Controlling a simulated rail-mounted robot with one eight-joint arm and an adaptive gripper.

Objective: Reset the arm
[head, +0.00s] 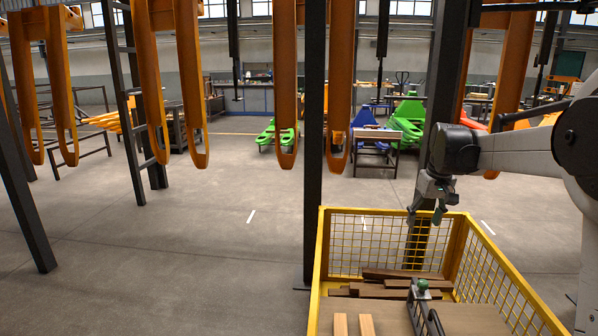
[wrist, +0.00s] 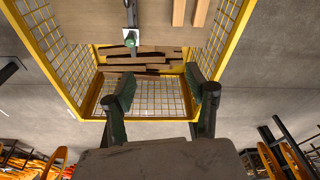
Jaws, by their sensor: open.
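My gripper (head: 426,217) hangs from my arm at the right of the head view, above the far part of a yellow mesh crate (head: 322,250). In the wrist view, my gripper (wrist: 163,100) shows two dark fingers with green pads, spread apart with nothing between them. The crate's yellow frame (wrist: 92,100) lies below and beyond the fingers.
The crate holds brown wooden pieces (head: 400,275), two light wood strips (head: 340,325) and a dark tool with a green knob (head: 423,286). Orange forks (head: 287,100) hang along a dark rack with a post (head: 314,200). The floor (head: 180,260) at left is clear.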

